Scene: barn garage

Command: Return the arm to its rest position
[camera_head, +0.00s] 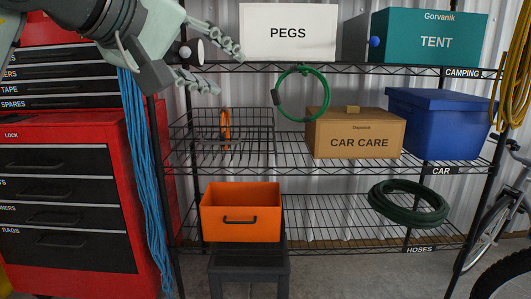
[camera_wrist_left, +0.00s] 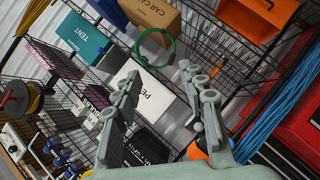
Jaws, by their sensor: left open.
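My left gripper (camera_head: 228,72) reaches in from the upper left, in front of the upper left part of the wire shelf rack. Its two fingers are spread with nothing held between them. In the left wrist view the open fingers (camera_wrist_left: 160,70) point toward the rack, with the white PEGS box (camera_wrist_left: 152,98) and a green ring (camera_wrist_left: 155,48) beyond them. In the head view the PEGS box (camera_head: 288,32) stands on the top shelf, right of the gripper, apart from it. My right gripper is not in view.
The rack also holds a teal TENT box (camera_head: 432,45), a CAR CARE box (camera_head: 358,133), a blue bin (camera_head: 437,125), a wire basket (camera_head: 247,138) and a coiled hose (camera_head: 408,202). An orange crate (camera_head: 240,212) sits low. A red tool cabinet (camera_head: 70,205) and blue cords (camera_head: 145,185) are left.

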